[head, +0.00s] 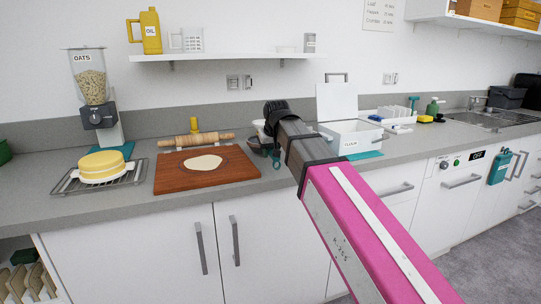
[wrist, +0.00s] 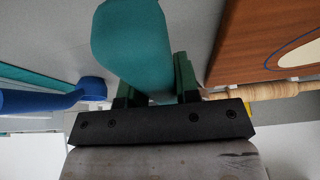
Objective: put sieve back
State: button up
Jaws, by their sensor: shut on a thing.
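My gripper (wrist: 156,82) is shut on a rounded teal piece (wrist: 132,45), which looks like the sieve's handle. It sits between the two dark green fingers in the wrist view; the sieve's mesh cannot be made out. In the head view, my arm reaches over the counter between the wooden board and the white box, and its end hides most of the gripper. A small teal loop (head: 276,164) shows below it, perhaps the handle's end.
A wooden board (head: 180,181) with flat dough (head: 203,163) lies left, a rolling pin (head: 205,138) behind it. An open white box (head: 338,137) stands right, its lid raised. A bowl (head: 261,128) stands behind my arm. A cake (head: 103,165) sits on a rack at far left.

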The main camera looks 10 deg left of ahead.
jog(key=shift+f, duration=0.75)
jog(key=o, duration=1)
